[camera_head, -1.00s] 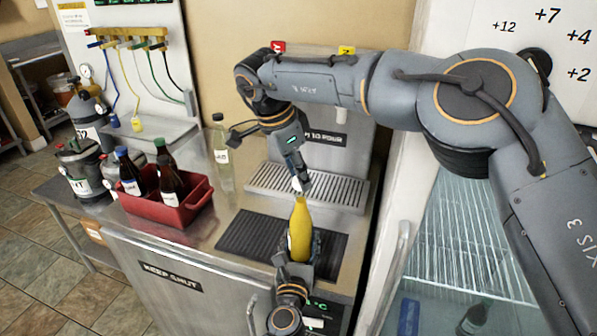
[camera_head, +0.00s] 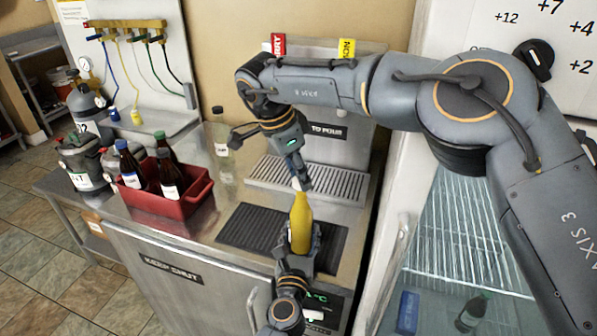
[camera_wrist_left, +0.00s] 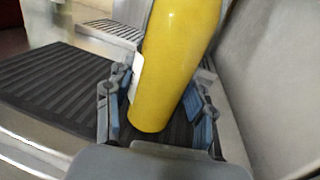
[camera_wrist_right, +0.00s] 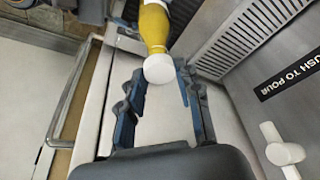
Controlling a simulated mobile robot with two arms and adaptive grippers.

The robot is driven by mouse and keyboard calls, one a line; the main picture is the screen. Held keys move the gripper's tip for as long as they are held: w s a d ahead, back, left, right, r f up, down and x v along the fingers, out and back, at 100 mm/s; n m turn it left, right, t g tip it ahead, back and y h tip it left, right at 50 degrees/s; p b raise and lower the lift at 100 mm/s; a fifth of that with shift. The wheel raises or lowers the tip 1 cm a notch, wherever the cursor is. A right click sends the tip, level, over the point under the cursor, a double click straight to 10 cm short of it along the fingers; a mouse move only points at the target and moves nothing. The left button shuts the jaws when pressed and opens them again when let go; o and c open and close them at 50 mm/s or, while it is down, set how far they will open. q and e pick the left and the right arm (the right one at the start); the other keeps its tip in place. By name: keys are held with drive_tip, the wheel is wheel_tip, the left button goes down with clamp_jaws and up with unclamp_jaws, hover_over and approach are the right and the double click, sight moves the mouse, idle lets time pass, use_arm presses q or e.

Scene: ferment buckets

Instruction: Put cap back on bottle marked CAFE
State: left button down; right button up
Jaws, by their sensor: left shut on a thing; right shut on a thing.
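A yellow bottle (camera_head: 301,222) with a narrow neck stands nearly upright above the dark drip mat. My left gripper (camera_head: 301,238) is shut around its lower body, one finger on each side. In the left wrist view the bottle (camera_wrist_left: 172,65) shows the edge of a white label, but no writing on it can be read. My right gripper (camera_head: 303,183) is over the bottle's top, shut on a white cap (camera_head: 297,184). In the right wrist view the cap (camera_wrist_right: 158,69) lines up with the neck's end. I cannot tell whether it is seated.
A red crate (camera_head: 170,203) with several dark bottles stands left on the counter. A clear bottle (camera_head: 221,150) stands behind it. The drip mat (camera_head: 250,226) and a metal grille (camera_head: 330,182) lie around the yellow bottle. A glass-fronted fridge (camera_head: 460,230) is at right.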

drive_tip(key=shift+f, duration=0.5)
drive_tip(key=m, duration=0.2)
drive_tip(key=m+g, duration=0.1)
drive_tip(key=m, duration=0.1)
drive_tip(key=shift+w+a, duration=0.1)
drive_tip(key=shift+w, duration=0.1)
drive_tip(key=m, duration=0.2)
drive_tip(key=shift+m+g, duration=0.3)
drive_tip(key=shift+g, duration=0.1)
drive_tip(key=o, duration=0.7)
